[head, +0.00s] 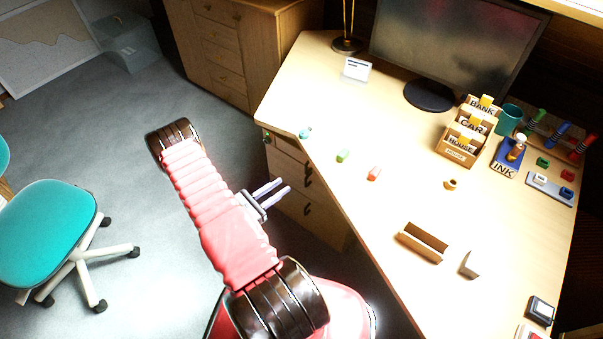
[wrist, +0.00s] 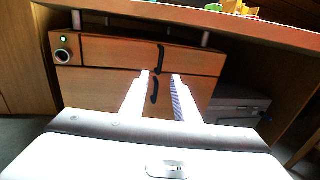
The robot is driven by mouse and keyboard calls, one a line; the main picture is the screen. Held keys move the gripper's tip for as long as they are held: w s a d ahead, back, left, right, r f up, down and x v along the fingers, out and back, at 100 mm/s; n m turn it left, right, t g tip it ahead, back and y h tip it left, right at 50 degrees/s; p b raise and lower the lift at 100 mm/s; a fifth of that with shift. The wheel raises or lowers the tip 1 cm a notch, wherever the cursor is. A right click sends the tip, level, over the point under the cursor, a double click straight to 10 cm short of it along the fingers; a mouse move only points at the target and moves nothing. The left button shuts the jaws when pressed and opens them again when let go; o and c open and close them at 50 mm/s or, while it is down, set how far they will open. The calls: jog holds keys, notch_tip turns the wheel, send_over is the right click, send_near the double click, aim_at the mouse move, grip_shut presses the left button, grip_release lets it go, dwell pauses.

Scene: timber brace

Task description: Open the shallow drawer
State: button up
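The drawer unit stands under the desk. In the wrist view its shallow top drawer (wrist: 110,53) is closed, with a dark upright handle (wrist: 160,56) right of centre. Below it is a deeper drawer (wrist: 90,88), also closed, with a second dark handle (wrist: 154,91) that shows between my fingers. My gripper (wrist: 160,74) is open and empty. Its tips appear just below the upper handle in the picture; the exact distance is unclear.
The desk top (head: 370,210) overhangs the drawers; its edge (wrist: 230,27) crosses the top of the wrist view. A round fitting with a green light (wrist: 62,50) sits at the unit's left. A teal chair (head: 55,225) stands left; the floor between is clear.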

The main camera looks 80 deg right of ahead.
jog(key=x, duration=1.1)
grip_shut()
dwell(0.7)
